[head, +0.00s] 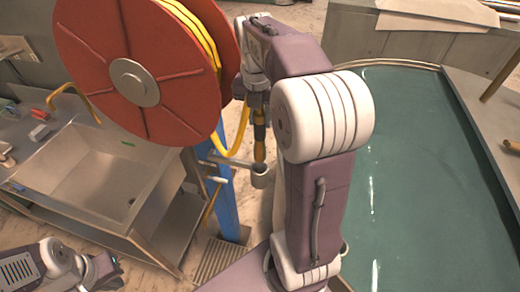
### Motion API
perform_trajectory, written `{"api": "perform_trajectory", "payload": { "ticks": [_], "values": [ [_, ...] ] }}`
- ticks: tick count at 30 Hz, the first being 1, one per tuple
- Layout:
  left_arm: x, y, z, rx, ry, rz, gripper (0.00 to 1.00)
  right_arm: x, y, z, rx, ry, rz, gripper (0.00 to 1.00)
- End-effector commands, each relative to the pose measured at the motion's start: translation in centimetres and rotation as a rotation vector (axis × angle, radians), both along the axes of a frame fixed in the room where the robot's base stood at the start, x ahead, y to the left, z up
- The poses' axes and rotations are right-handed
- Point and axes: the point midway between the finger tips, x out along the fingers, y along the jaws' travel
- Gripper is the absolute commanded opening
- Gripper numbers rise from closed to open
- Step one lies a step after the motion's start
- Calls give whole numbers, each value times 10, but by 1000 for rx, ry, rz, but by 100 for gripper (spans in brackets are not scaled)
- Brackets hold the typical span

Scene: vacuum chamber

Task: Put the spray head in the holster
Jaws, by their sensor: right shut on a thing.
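The spray head (259,137), dark with brass-coloured parts, hangs upright below my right gripper (257,103). My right gripper is shut on its upper part; the fingers are small and partly hidden by my arm. The holster (260,179) is a small grey cup on a bar beside the blue post. The spray head's lower end is at the cup's mouth; I cannot tell how far inside it is. My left gripper (108,271) is low at the bottom left, away from the holster, and its jaws are too unclear to read.
A large red hose reel (135,75) with yellow hose (190,22) stands just left of my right gripper, on a blue post (224,195). A steel sink (95,172) is at the left. A green-surfaced tank (410,170) fills the right. A floor grate (217,260) lies below.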

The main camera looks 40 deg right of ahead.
Motion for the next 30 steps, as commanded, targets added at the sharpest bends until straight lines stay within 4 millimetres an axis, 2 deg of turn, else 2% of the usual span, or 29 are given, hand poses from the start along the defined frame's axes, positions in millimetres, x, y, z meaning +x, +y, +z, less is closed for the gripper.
{"api": "perform_trajectory", "payload": {
  "ticks": [6, 12, 20, 25, 30],
  "values": [
    [0, 0, 2, 0, 0, 0, 0, -1, 0, -43, 1, 4, 2, 0],
    [0, 0, 5, 0, 0, 0, 0, -1, 0, -75, 2, 3, 0, 0],
    [0, 0, 5, 0, 0, 0, 0, 0, 0, -87, 0, 0, 0, 0],
    [0, 0, 9, 0, 0, 0, 0, -1, 0, -117, 2, 4, 1, 0],
    [0, 0, 9, 0, 0, 0, 0, 0, 0, -126, -1, -1, 0, 0]
  ]
}}
